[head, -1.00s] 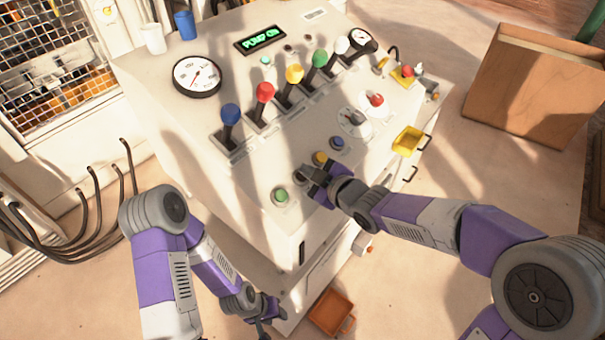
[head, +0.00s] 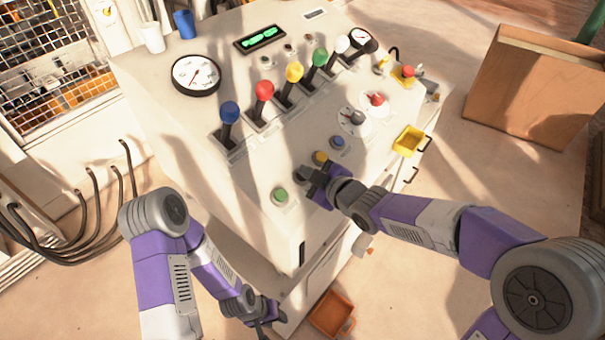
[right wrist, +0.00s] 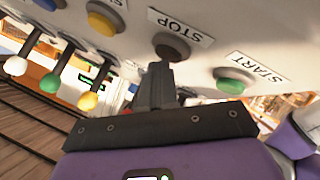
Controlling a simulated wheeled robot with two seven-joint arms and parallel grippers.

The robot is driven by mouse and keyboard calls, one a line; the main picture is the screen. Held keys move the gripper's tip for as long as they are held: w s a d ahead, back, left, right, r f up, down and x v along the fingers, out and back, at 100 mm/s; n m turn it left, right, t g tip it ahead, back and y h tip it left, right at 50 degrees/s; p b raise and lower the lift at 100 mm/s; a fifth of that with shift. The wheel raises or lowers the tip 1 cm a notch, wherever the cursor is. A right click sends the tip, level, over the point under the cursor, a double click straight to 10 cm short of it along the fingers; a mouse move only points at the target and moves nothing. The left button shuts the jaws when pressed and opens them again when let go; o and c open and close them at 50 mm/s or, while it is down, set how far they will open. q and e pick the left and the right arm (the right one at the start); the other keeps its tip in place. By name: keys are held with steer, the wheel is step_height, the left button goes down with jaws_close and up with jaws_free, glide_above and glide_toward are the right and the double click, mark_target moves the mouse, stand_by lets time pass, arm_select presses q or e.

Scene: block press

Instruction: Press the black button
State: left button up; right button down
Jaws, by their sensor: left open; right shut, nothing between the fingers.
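The black button (right wrist: 172,46) shows in the right wrist view as a dark round cap beside a STOP label. In the head view my right gripper covers most or all of it. My right gripper (right wrist: 157,72) is shut and empty, its fingertips at the button's near edge; I cannot tell whether they touch it. In the head view the right gripper (head: 307,178) is low over the front of the console (head: 240,185), between the green button (head: 280,195) and the yellow button (head: 320,157). My left gripper (head: 268,318) is open and low beside the console's front.
A blue button (head: 337,142) lies beyond the yellow one. Several coloured levers, including a red one (head: 264,90), stand behind the buttons. A green-lit display (head: 260,39) is at the back, its text unclear. An orange bin (head: 332,314) sits below on the floor.

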steer(key=shift+s+d+r+p, duration=0.15)
steer(key=shift+r+p, duration=0.25)
steer(key=shift+r, duration=0.05)
steer(key=shift+s+d+r+p, duration=0.1)
steer(key=shift+d+r+p, duration=0.05)
steer(key=shift+r+p, duration=0.25)
step_height(320, 180, up, 6)
steer(key=s+d+p, duration=0.1)
steer(key=d+p, duration=0.1)
steer(key=p, duration=0.3)
steer(key=shift+s+f, duration=0.2)
steer(key=shift+s, duration=0.05)
steer(key=shift+f, duration=0.1)
stand_by(0.4)
